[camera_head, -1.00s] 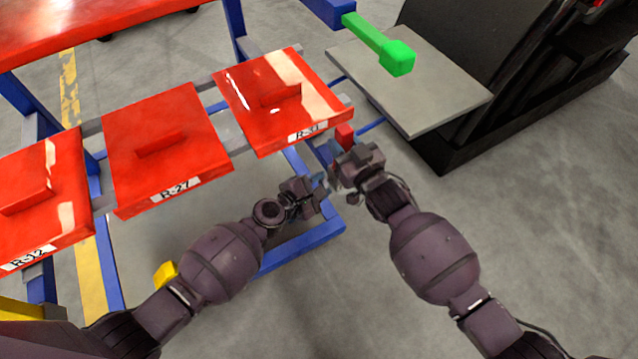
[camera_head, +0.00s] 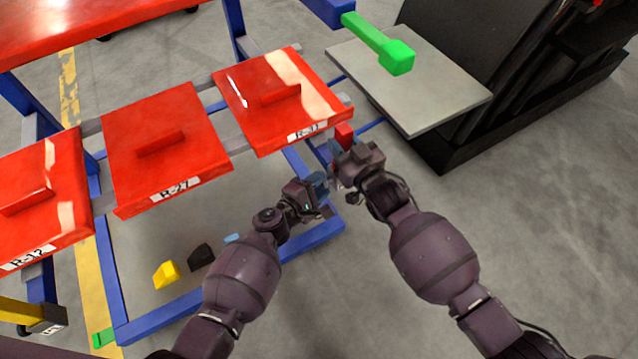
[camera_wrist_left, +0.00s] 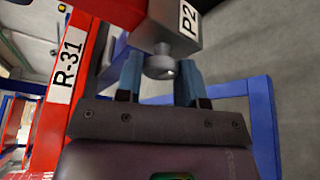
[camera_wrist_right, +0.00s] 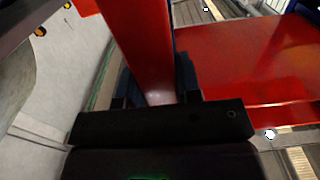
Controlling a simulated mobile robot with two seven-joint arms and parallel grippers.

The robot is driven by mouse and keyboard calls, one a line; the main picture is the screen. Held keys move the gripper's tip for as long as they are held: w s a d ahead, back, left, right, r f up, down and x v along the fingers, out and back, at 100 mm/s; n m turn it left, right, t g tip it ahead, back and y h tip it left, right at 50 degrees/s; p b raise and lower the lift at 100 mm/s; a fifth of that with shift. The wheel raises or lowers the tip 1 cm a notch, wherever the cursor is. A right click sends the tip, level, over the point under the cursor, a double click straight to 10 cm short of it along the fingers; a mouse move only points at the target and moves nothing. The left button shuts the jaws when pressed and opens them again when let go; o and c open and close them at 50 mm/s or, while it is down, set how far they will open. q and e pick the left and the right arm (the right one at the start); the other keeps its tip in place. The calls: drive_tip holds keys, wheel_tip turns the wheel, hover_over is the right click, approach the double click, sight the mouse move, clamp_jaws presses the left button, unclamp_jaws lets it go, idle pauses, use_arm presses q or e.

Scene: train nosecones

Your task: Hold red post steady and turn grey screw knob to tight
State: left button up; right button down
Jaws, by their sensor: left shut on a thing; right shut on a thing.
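The red post (camera_head: 345,133) stands by the corner of the red R-31 panel (camera_head: 300,95) in the head view. My right gripper (camera_head: 340,163) is shut on it. In the right wrist view the red post (camera_wrist_right: 145,45) runs between the two dark fingers. The round grey screw knob (camera_wrist_left: 159,68) sits under a grey block labelled P2 (camera_wrist_left: 165,28) in the left wrist view. My left gripper (camera_wrist_left: 158,64) has a blue finger on each side of the knob and is shut on it. In the head view the arms hide the knob.
Red panels R-27 (camera_head: 165,150) and R-12 (camera_head: 40,200) lie to the left on a blue frame (camera_head: 170,315). Yellow (camera_head: 166,275) and black (camera_head: 201,256) blocks lie lower left. Floor at right is clear.

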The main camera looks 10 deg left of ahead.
use_arm(q)
drive_tip(key=shift+r, duration=0.1)
idle(0.3)
drive_tip(key=o, duration=0.9)
